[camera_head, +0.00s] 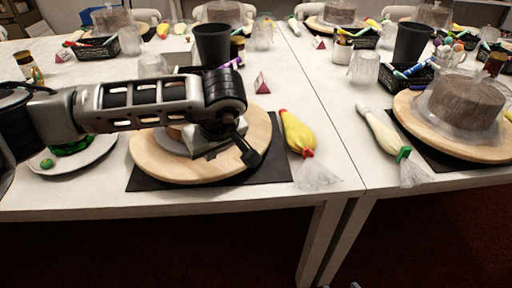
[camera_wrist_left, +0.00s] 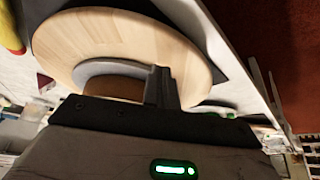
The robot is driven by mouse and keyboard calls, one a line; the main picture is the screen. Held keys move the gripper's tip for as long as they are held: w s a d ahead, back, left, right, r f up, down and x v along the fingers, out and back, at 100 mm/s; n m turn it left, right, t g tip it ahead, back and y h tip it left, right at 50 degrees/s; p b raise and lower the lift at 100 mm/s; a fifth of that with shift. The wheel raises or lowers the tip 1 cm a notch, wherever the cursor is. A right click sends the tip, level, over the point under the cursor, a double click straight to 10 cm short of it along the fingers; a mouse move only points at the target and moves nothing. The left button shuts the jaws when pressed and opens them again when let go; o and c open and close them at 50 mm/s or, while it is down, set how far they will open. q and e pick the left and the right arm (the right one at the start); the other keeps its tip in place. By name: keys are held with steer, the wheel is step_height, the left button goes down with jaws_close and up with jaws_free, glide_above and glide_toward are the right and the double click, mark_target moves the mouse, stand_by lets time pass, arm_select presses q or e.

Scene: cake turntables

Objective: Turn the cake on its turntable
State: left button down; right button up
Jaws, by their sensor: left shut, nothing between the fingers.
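The round wooden turntable (camera_head: 152,162) sits on a dark mat (camera_head: 272,172) on the near white table. It also shows in the left wrist view (camera_wrist_left: 130,42). A grey disc (camera_wrist_left: 95,69) lies on it, with a small brown part of the cake (camera_wrist_left: 118,89) showing. In the head view my left arm and gripper hide most of the cake. My left gripper (camera_head: 248,152) is over the turntable's right half, shut and empty. Its finger (camera_wrist_left: 160,86) shows over the wood beside the disc; I cannot tell whether it touches anything. My right gripper is not in view.
A yellow piping bag (camera_head: 297,132) lies right of the turntable. A plate (camera_head: 98,157) with green stuff is at left. A black cup (camera_head: 212,45) and a small red-and-white card (camera_head: 262,84) stand behind. Another turntable with a cake (camera_head: 464,103) stands on the right table.

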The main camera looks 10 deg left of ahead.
mark_target(178, 170)
arm_select(q)
steer(key=s+a, duration=0.2)
steer(key=a, duration=0.1)
steer(key=shift+s+a, duration=0.25)
steer(key=shift+s, duration=0.1)
steer(key=a, duration=0.3)
steer(key=w+a+b, duration=0.1)
steer(key=a, duration=0.2)
steer(key=a+b, duration=0.1)
steer(key=a, duration=0.2)
steer(key=shift+w+a+f, duration=0.1)
steer(key=shift+w+a, duration=0.05)
steer(key=shift+w, duration=0.1)
steer(key=shift+a, duration=0.35)
steer(key=shift+f+b, duration=0.1)
steer(key=shift+b, duration=0.2)
steer(key=shift+f+b, duration=1.1)
steer(key=shift+f, duration=0.25)
steer(key=shift+r, duration=0.1)
steer(key=d, duration=0.6)
steer(key=shift+s+d, duration=0.25)
steer(key=shift+s, duration=0.1)
